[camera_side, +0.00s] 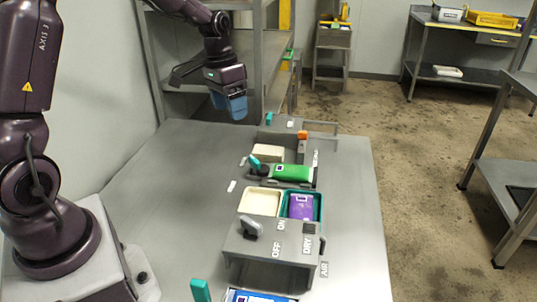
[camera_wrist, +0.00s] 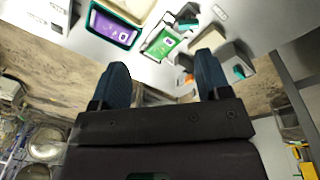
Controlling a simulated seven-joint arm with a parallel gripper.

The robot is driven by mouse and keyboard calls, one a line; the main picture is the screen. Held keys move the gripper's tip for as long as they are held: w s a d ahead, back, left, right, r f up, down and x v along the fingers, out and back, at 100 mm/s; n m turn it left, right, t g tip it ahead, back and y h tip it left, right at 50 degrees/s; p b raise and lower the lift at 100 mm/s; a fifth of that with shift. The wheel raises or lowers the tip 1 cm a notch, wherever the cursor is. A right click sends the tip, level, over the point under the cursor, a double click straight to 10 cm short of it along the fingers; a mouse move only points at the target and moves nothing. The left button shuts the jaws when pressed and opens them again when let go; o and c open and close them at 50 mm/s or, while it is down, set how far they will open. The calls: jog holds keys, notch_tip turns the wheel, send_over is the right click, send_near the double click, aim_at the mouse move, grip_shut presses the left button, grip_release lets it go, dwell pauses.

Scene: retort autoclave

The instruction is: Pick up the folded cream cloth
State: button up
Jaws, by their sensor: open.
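A cream block-like thing (camera_side: 267,152), which looks like the folded cloth, lies on the table behind the green packet (camera_side: 291,172) in the side view. A flatter cream tray or pad (camera_side: 260,202) sits nearer, left of a purple packet. I cannot tell for sure which is the cloth. My gripper (camera_side: 230,104) hangs above the table's far left part, to the left of and beyond these things, touching nothing. In the wrist view my gripper (camera_wrist: 163,65) has its two blue fingers wide apart with nothing between them. The cloth is not clearly seen there.
The purple packet (camera_side: 301,206) lies in a teal tray. A grey fixture (camera_side: 268,246) with a dark knob and labels stands in front. Another fixture with an orange part (camera_side: 303,134) stands behind. A shelf rack (camera_side: 200,60) rises behind my arm. The table's left side (camera_side: 170,190) is clear.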

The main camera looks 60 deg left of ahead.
jog(key=w+a+f+m+t+h, duration=0.15)
jog(key=w+a+f+m, duration=0.25)
jog(key=w+a+f, duration=0.7)
jog(key=m, duration=0.5)
send_over(268, 150)
jog(key=s+a, duration=0.1)
jog(key=s, duration=0.1)
jog(key=shift+t+h, duration=0.25)
jog(key=shift+t, duration=0.2)
jog(key=f, duration=0.6)
jog(key=shift+w+a+f, duration=0.1)
jog(key=shift+w+f, duration=0.05)
jog(key=shift+w, duration=0.1)
jog(key=shift+a+x, duration=0.2)
jog(key=shift+x, duration=2.45)
jog(key=shift+f, duration=0.25)
jog(key=c, duration=0.7)
